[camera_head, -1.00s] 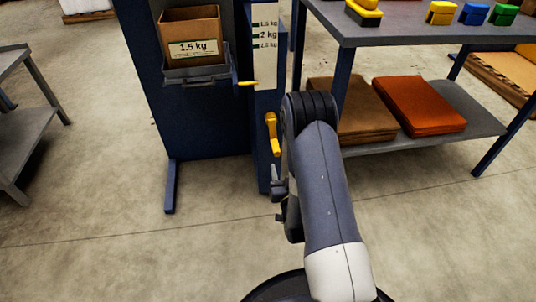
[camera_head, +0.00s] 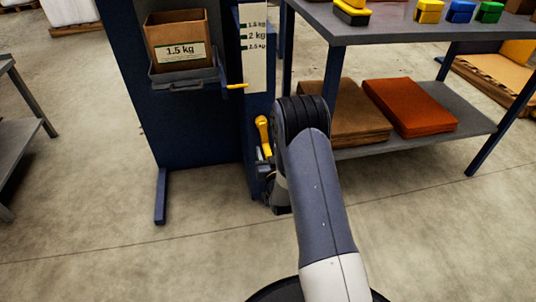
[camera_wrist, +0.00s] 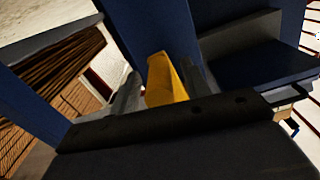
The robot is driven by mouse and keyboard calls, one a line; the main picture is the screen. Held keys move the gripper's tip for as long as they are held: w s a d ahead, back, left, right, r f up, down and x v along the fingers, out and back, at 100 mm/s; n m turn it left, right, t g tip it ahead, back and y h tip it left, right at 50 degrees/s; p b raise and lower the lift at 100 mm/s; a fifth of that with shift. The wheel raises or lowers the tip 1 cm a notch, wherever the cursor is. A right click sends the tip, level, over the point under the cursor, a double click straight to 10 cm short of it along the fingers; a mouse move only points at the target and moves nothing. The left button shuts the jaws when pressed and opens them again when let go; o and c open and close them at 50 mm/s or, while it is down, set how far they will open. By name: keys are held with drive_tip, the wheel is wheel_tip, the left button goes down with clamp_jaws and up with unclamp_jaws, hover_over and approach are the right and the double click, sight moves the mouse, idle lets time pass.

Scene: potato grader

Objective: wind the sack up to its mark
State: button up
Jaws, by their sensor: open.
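The brown sack (camera_head: 178,30), labelled 1.5 kg, stands upright in a grey carrier (camera_head: 185,78) on the blue stand (camera_head: 195,130). A yellow pointer (camera_head: 237,86) sticks out at the carrier's right, below all the marks on the white scale (camera_head: 256,70), which reads 1.5, 2 and 2.5 kg. The yellow crank handle (camera_head: 262,130) is low on the stand's right post. My gripper (camera_head: 264,163) is open at the handle's lower end, partly hidden by my arm. In the wrist view the handle (camera_wrist: 166,80) shows between the open fingers; I cannot tell whether they touch it.
A grey bench (camera_head: 400,22) stands close on the right with yellow, blue and green items on top. Its lower shelf (camera_head: 465,110) holds brown (camera_head: 345,115) and orange (camera_head: 410,105) folded stacks. Another grey table (camera_head: 22,140) is at the left edge. The floor in front is clear.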

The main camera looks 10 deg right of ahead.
clamp_jaws()
idle(0.4)
